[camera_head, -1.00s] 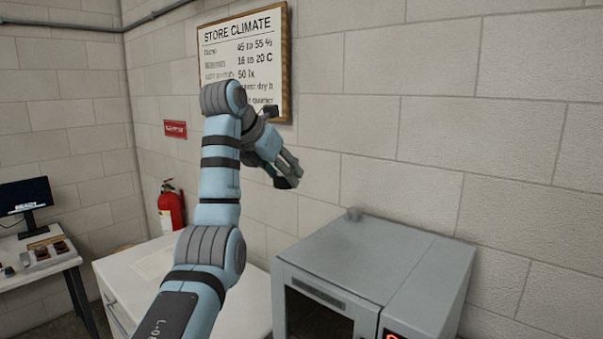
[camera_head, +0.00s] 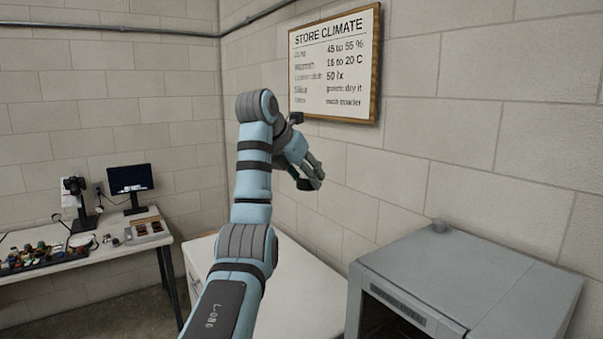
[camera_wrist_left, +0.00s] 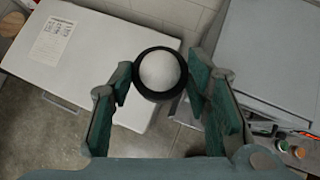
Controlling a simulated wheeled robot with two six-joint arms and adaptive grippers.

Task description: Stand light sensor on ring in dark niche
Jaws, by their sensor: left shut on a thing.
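My left gripper (camera_head: 312,183) is raised in front of the block wall, above the gap between the white cabinet and the grey oven-like box. In the left wrist view, my left gripper (camera_wrist_left: 160,95) is shut on the light sensor (camera_wrist_left: 160,71), a white dome in a black round housing, with a green-padded finger on each side. In the head view the sensor is mostly hidden, with a dark part by the fingertips. My right gripper is out of view.
The white cabinet (camera_head: 305,290) has a clear top; a printed sheet (camera_wrist_left: 52,40) lies on it. The grey box (camera_head: 450,270) stands to its right. A desk (camera_head: 110,260) with a monitor (camera_head: 131,180) and small items is at left. A framed climate sign (camera_head: 335,65) hangs on the wall.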

